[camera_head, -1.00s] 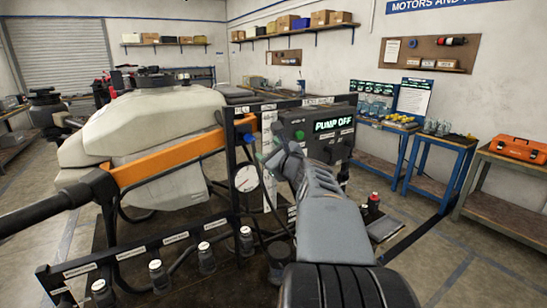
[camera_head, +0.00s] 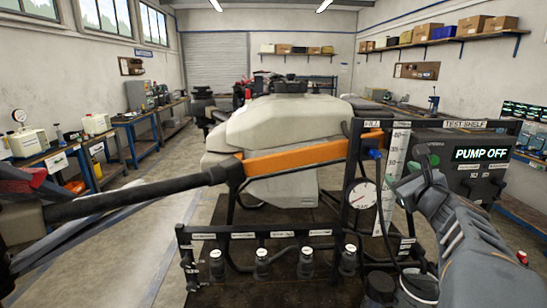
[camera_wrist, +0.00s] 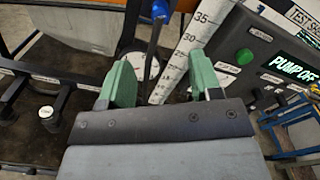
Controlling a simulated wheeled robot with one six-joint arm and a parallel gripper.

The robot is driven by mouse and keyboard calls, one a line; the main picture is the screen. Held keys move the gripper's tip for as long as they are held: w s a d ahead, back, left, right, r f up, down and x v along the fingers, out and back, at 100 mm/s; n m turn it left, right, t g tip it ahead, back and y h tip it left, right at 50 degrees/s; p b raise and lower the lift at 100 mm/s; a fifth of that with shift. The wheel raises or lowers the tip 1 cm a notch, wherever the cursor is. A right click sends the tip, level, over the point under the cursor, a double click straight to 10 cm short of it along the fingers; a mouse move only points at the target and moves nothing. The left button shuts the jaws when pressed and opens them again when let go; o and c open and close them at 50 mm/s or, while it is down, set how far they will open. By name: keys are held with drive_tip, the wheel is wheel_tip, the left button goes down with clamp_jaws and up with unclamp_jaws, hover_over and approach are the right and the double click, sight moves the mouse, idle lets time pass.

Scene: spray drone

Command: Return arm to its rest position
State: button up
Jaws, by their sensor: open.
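My gripper (camera_head: 410,176) is in front of the pump control box at the right of the head view. In the wrist view its two green fingers (camera_wrist: 160,85) stand well apart with nothing between them. The dark control box (camera_head: 480,155) shows a lit "PUMP OFF" display, which also reads in the wrist view (camera_wrist: 296,70). A green button (camera_wrist: 244,56) sits on the box, to the right of my fingers and apart from them. A white level scale (camera_head: 393,170) and a round gauge (camera_head: 363,195) stand left of my gripper.
The large white drone tank (camera_head: 275,125) with an orange arm (camera_head: 300,157) fills the middle. A black rack with several capped valves (camera_head: 262,262) stands in front. Workbenches (camera_head: 150,118) line the left wall. Open floor (camera_head: 165,215) lies at left.

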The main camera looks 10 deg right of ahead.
drive_tip(key=s+a+f+n+g+y, duration=0.1)
drive_tip(key=s+a+f+n+g, duration=0.5)
drive_tip(key=a+f+n, duration=0.4)
drive_tip(key=s+a+f+n+g+y, duration=0.1)
drive_tip(key=s+a+f+n+g, duration=0.6)
drive_tip(key=n, duration=1.2)
drive_tip(key=a+f+g, duration=0.1)
drive_tip(key=a+f, duration=0.3)
drive_tip(key=f, duration=0.3)
drive_tip(key=shift+s+g+y, duration=0.3)
drive_tip(key=shift+s+a+r+n, duration=0.2)
drive_tip(key=shift+a+n, duration=0.5)
drive_tip(key=shift+a, duration=0.4)
drive_tip(key=shift+s+a+r+n, duration=0.15)
drive_tip(key=shift+a+n, duration=0.55)
drive_tip(key=shift+a, duration=0.4)
